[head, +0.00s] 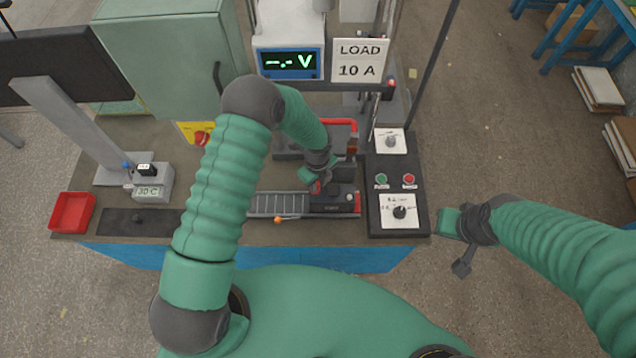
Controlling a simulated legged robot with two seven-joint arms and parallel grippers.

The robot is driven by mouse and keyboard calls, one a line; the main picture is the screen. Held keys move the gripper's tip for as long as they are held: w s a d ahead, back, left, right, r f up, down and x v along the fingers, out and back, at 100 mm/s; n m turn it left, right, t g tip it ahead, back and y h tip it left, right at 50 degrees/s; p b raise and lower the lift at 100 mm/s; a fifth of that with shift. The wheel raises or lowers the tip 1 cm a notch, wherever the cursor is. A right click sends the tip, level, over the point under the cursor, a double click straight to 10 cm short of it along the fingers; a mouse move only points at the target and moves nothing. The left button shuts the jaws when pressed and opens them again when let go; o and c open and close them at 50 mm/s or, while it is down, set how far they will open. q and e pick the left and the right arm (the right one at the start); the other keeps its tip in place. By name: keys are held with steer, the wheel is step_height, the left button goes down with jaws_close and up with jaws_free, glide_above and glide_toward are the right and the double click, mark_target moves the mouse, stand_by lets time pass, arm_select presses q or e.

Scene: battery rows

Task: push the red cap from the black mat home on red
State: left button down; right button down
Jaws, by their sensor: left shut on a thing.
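My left gripper (318,180) reaches over the bench and is shut on a small red piece, which looks like the red cap (315,187). The cap is mostly hidden by the fingers. It is right above or at the top of a dark battery block (335,201) at the right end of the grey battery tray; I cannot tell whether it touches. The red terminal is not clearly visible under the gripper. The black mat (120,221) lies at the left front of the bench, with no red cap seen on it. My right gripper (457,244) hangs off the bench's right side; its jaw opening is unclear.
A black control panel (378,225) with a knob and green and red buttons stands right of the tray. A red bin (73,212) and a 30 C meter (152,185) are at the left. A voltage display (290,63) and load sign (360,61) stand behind.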

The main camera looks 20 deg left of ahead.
arm_select(q)
steer(key=shift+s+a+f, duration=0.1)
steer(key=shift+s+f, duration=0.15)
steer(key=c, duration=1.3)
jaws_free()
steer(key=shift+c, duration=0.2)
steer(key=shift+o, duration=0.9)
steer(key=shift+w+f, duration=0.1)
steer(key=shift+w, duration=0.2)
steer(key=o, duration=0.5)
steer(key=shift+a, duration=0.1)
steer(key=shift+s, duration=0.1)
arm_select(e)
steer(key=shift+w+a, duration=0.15)
arm_select(q)
steer(key=shift+r, duration=0.25)
